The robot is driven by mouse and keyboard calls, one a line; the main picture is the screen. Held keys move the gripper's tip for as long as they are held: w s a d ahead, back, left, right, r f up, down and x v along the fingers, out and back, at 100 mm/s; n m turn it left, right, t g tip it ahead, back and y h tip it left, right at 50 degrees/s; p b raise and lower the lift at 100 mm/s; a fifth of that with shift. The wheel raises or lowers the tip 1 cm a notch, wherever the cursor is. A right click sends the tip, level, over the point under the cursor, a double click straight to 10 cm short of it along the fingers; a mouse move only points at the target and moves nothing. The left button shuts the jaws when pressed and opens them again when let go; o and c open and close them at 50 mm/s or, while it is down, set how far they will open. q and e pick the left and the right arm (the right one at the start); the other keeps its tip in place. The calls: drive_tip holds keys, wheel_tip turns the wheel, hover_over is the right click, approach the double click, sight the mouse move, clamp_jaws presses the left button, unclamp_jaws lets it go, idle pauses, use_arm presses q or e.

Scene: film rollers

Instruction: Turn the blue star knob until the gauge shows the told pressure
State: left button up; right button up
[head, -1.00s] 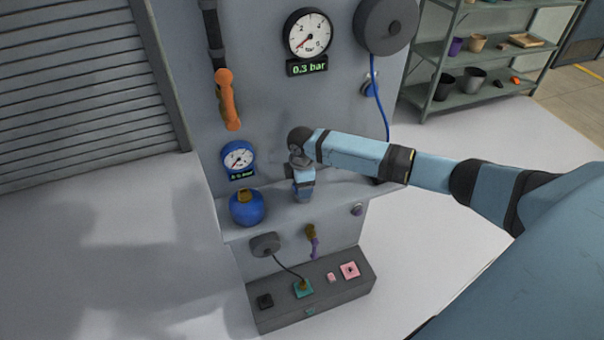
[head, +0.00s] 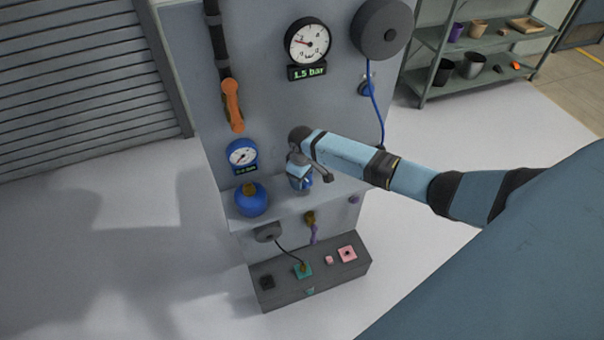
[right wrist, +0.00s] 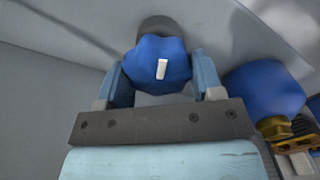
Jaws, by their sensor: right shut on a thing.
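The blue star knob (right wrist: 156,62), with a white mark on its face, sits between the two fingers of my right gripper (right wrist: 158,82) in the right wrist view. The gripper is shut on it. In the head view my right gripper (head: 301,180) is at the panel's ledge, and a bit of blue shows beside it. The round white gauge (head: 308,42) is high on the panel, with its needle pointing left and slightly up. The display (head: 308,72) under it reads 1.5 bar. My left gripper is out of view.
A blue round vessel (head: 251,199) stands on the ledge left of my right gripper, below a smaller blue gauge (head: 242,156). An orange handle (head: 232,105) hangs above. A grey box (head: 316,277) with coloured pieces is below. A shelf (head: 430,82) stands at right.

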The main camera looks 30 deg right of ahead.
drive_tip(key=shift+m, duration=0.4)
drive_tip(key=o, duration=0.9)
wheel_tip(320, 180, up, 14)
drive_tip(key=shift+f+b, duration=0.1)
drive_tip(key=shift+b, duration=0.75)
